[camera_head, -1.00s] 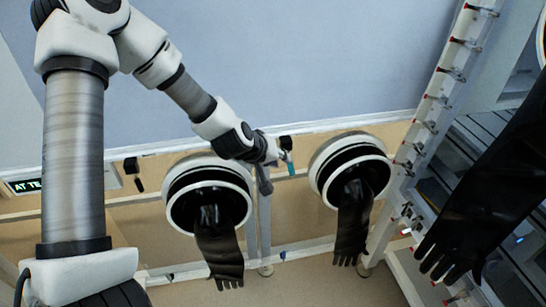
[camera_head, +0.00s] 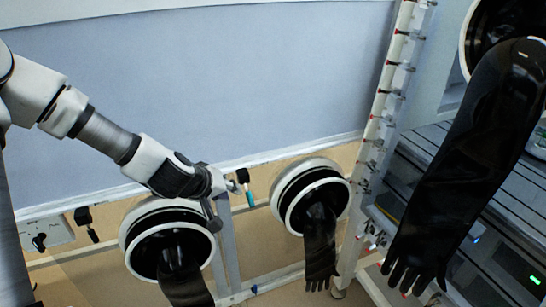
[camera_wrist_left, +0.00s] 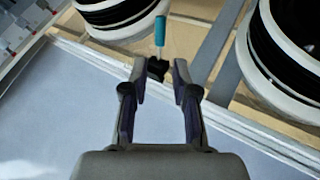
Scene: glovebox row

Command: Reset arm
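My left gripper (camera_head: 230,186) reaches in from the left in the head view, in front of the glovebox's lower frame between two glove ports. In the left wrist view its two fingers (camera_wrist_left: 158,72) are apart. A small black fitting (camera_wrist_left: 157,67) with a teal, rod-like end (camera_wrist_left: 160,31) shows at the gap between the fingertips. I cannot tell whether the fingers touch it. In the head view the black fitting (camera_head: 243,176) and its teal part (camera_head: 250,199) are just right of the gripper. My right gripper is out of view.
Left and right round ports (camera_head: 140,219) (camera_head: 336,176) have black gloves hanging down. A large black glove (camera_head: 460,165) hangs at right, near a white post (camera_head: 383,105) with several fittings. A pale blue panel (camera_head: 250,75) stands behind my arm.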

